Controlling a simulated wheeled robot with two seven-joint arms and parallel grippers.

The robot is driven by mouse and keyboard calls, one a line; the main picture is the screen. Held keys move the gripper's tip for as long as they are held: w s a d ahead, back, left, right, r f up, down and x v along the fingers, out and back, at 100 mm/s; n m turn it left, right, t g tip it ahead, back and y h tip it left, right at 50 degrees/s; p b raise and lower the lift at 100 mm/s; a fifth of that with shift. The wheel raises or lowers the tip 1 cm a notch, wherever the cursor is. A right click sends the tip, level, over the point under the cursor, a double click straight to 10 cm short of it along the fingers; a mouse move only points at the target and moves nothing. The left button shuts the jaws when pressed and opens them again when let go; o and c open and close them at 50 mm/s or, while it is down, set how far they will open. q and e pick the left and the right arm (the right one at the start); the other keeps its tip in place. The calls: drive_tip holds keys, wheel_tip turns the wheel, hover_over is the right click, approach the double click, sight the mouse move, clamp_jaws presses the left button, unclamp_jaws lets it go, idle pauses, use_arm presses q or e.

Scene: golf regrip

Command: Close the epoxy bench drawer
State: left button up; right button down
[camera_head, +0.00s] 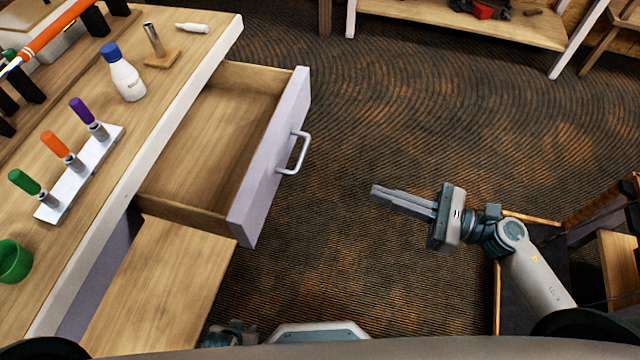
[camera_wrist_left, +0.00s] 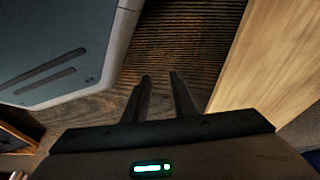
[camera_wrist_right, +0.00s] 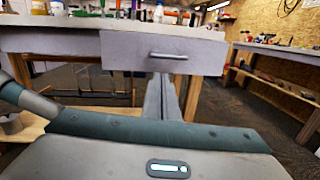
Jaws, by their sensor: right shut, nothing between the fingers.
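The epoxy bench drawer (camera_head: 268,160) stands pulled out of the bench, and its wooden inside looks empty. Its pale front carries a metal bar handle (camera_head: 297,153). In the right wrist view the drawer front (camera_wrist_right: 125,52) is straight ahead, with the handle near its middle. My right gripper (camera_head: 376,191) is shut and empty, to the right of the drawer front, pointing towards it with a clear gap. My left gripper (camera_wrist_left: 160,75) is low beside a wooden panel, with its two fingers apart and nothing between them; the head view shows little of it.
The bench top (camera_head: 95,185) holds a rack (camera_head: 80,175) of coloured-handled tools, a white bottle (camera_head: 124,75), a green cup (camera_head: 14,261) and a metal tube on a stand. A wooden board (camera_head: 165,285) lies below the drawer's near side. The floor right of the drawer is clear.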

sight(213, 163)
use_arm(q)
drive_tip(key=shift+w, duration=0.1)
use_arm(e)
drive_tip(key=shift+s+a+r+n+g, duration=0.15)
drive_tip(key=shift+s+r+n+g, duration=0.15)
drive_tip(key=shift+s+n, duration=0.15)
use_arm(q)
drive_tip(key=shift+r, duration=0.1)
use_arm(e)
drive_tip(key=shift+w, duration=0.1)
